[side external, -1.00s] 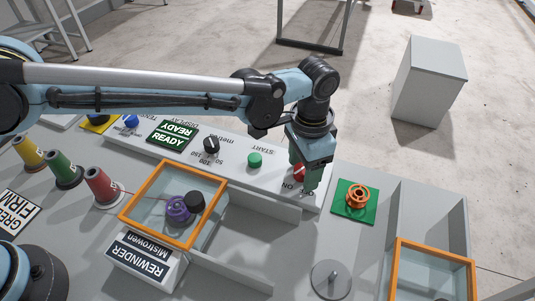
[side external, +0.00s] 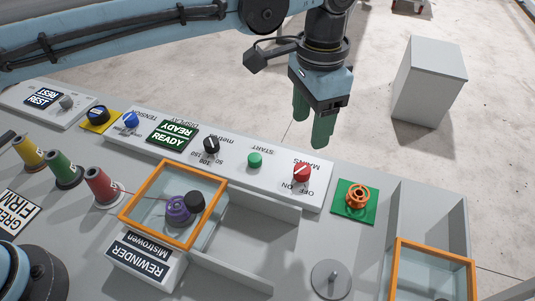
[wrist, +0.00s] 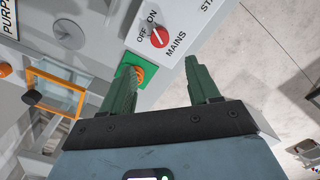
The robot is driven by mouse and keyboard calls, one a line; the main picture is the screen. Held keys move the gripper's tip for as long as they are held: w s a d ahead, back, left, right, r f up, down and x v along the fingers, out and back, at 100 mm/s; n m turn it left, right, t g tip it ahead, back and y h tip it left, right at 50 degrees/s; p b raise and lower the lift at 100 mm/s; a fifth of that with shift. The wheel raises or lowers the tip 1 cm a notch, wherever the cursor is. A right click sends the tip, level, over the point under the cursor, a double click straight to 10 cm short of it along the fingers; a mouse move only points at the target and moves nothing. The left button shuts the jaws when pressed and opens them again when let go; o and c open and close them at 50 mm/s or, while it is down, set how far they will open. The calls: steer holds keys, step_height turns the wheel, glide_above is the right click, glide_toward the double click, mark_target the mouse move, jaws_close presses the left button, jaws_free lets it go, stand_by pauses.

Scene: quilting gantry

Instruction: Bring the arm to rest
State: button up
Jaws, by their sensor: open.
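My gripper (side external: 311,123) is open and empty. In the side external view its green fingers hang in the air above and behind the panel, near the red mains switch (side external: 301,172). In the wrist view the fingers (wrist: 164,92) are spread apart with nothing between them. The mains switch also shows in the wrist view (wrist: 159,37), beyond the fingertips and apart from them. A small panel labelled REST (side external: 68,113), with a grey knob (side external: 67,102), lies at the far left of the bench.
The control panel (side external: 230,165) carries a green start button (side external: 254,160), a black metres dial (side external: 211,145) and a READY display (side external: 171,136). Thread cones stand at left.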

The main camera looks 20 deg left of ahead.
steer(key=shift+r, duration=0.1)
steer(key=a+r+n+t+h, duration=0.1)
steer(key=a+r+n, duration=0.15)
steer(key=a, duration=0.65)
steer(key=a+r+n+t, duration=0.2)
steer(key=a+r, duration=0.1)
steer(key=a, duration=0.6)
steer(key=s+a+f+n+t, duration=0.2)
steer(key=s+a, duration=0.3)
steer(key=a, duration=0.4)
steer(key=s+a+f+n+t+y, duration=0.1)
steer(key=s+a+f+n+t, duration=0.1)
steer(key=s+a, duration=0.4)
step_height(320, 180, down, 2)
steer(key=a+n, duration=0.1)
steer(key=a, duration=0.1)
steer(key=shift+a+f, duration=0.25)
steer(key=shift+a, duration=0.1)
steer(key=shift+s, duration=0.1)
